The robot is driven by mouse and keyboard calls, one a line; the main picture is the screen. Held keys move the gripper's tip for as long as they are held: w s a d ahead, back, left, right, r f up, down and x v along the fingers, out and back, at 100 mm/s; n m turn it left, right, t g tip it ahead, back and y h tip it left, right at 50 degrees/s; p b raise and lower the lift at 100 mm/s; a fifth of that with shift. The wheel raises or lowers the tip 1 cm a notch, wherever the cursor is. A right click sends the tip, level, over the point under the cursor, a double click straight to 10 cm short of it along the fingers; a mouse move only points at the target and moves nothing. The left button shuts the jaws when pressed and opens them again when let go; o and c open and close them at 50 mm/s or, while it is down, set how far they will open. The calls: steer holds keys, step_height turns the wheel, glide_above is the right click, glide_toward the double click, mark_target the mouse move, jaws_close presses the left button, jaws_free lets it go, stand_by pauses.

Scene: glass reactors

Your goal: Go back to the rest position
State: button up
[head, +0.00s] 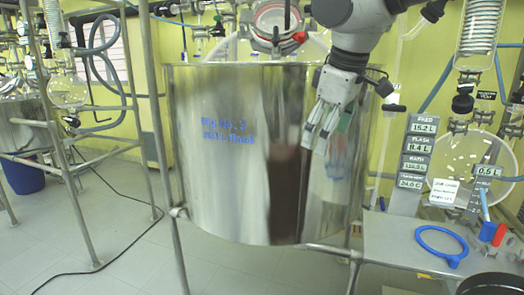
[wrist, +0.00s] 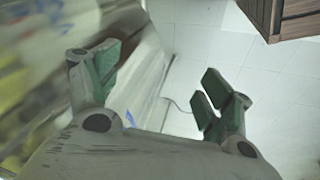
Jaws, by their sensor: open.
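My gripper (head: 318,124) hangs in front of the right part of the large shiny metal vessel (head: 225,170) in the head view, fingers pointing down. The wrist view shows its two green-padded fingers (wrist: 160,90) apart, with nothing between them. Pale floor tiles (wrist: 215,60) show past the fingers. The metal vessel bears blue handwriting and stands in a pipe frame (head: 158,110). I cannot tell from these views how far the gripper is from the vessel wall.
At the right, a bench (head: 405,240) carries a blue ring (head: 441,245), a red-topped item (head: 499,235) and a sign post with labels (head: 411,165). Glass flasks (head: 68,90) and hoses hang at the left. A blue bucket (head: 22,176) and a cable are on the left floor.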

steer(key=s+d+f+m, duration=0.3)
steer(key=s+d, duration=0.1)
steer(key=d, duration=0.3)
steer(key=s+d+f+m, duration=0.3)
steer(key=d+m, duration=0.1)
steer(key=d, duration=0.4)
steer(key=s+d+f+m, duration=0.3)
steer(key=s+d+f, duration=0.1)
steer(key=d, duration=0.4)
steer(key=shift+s+m+h, duration=0.3)
steer(key=shift+s+h, duration=0.05)
steer(key=shift+h, duration=0.05)
